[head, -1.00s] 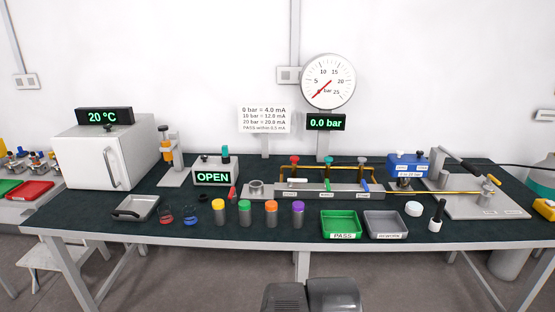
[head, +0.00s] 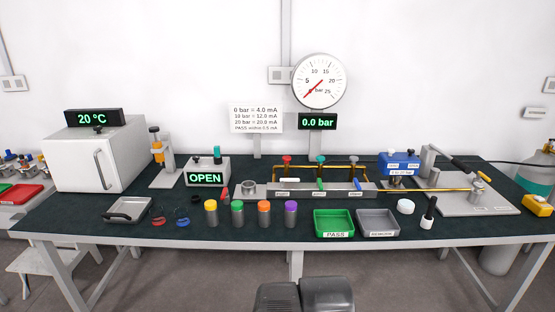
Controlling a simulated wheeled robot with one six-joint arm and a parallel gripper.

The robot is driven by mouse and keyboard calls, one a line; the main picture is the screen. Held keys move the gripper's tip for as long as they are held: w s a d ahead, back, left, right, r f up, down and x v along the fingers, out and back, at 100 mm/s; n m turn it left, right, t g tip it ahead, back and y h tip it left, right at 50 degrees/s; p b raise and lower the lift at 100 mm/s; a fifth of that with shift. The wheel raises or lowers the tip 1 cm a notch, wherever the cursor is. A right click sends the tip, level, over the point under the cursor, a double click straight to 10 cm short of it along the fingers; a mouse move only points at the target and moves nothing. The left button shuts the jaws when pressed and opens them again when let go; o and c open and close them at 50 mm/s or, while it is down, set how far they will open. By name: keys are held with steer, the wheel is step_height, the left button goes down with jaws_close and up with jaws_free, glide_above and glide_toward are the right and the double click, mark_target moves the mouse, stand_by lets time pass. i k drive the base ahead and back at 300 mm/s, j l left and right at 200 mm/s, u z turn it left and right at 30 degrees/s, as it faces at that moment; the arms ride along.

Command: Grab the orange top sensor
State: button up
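The orange top sensor (head: 264,214) is a grey cylinder with an orange cap, standing upright near the front edge of the dark green bench. It is in a row of similar cylinders, between the green top sensor (head: 237,214) on its left and the purple top sensor (head: 291,214) on its right. The yellow top sensor (head: 211,213) stands at the row's left end. A dark grey part of my own body shows at the bottom centre, below the bench edge. My gripper's fingers cannot be made out there, and nothing covers the orange top sensor.
A green PASS tray (head: 334,223) and a grey tray (head: 378,223) lie right of the row. A manifold (head: 320,189) with coloured valves stands behind it. A white oven (head: 95,157) and a shallow metal tray (head: 129,210) are at the left. The strip before the sensors is narrow but clear.

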mark_target(264, 206)
steer(key=i+u, duration=0.25)
steer(key=i, duration=0.25)
steer(key=i+u, duration=0.3)
steer(key=i, duration=0.25)
